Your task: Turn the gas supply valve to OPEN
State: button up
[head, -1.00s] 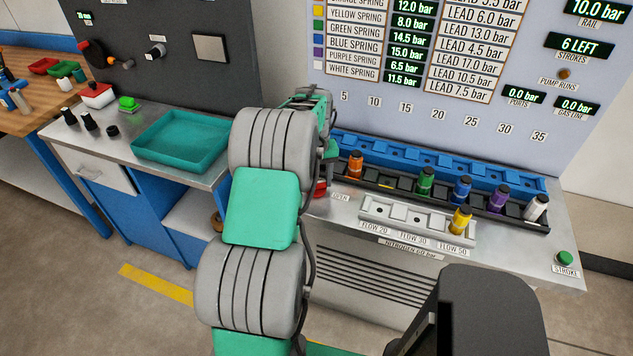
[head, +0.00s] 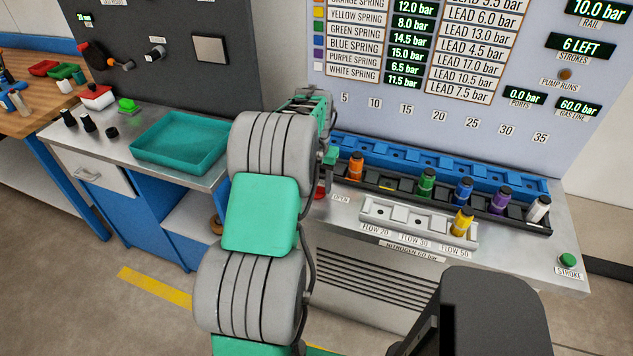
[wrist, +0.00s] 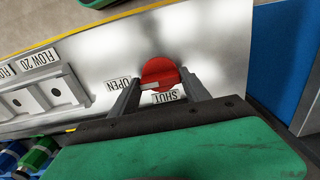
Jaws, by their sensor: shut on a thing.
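The gas supply valve is a round red knob with a pale pointer, seen from above in the wrist view (wrist: 163,72). The pointer lies toward the OPEN label (wrist: 122,84); the SHUT label (wrist: 166,97) is at the knob's lower side. My gripper (wrist: 160,84) has one finger on each side of the knob and is shut on it. In the head view, a little of the red knob (head: 320,190) shows beside my arm, which hides most of it. The gas line display (head: 577,107) reads 60.0 bar.
A grey flow block (head: 410,222) holds a yellow-topped cartridge (head: 461,222). Behind it, a black rack (head: 398,190) holds several coloured cartridges. A green stroke button (head: 568,260) is at the right. A teal tray (head: 180,142) sits on the left bench.

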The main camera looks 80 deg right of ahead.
aim_at(317, 184)
jog(key=shift+d+r, duration=0.1)
jog(key=o, duration=1.4)
notch_tip(317, 184, up, 8)
jog(key=shift+f+b, duration=0.15)
jog(key=shift+b, duration=0.3)
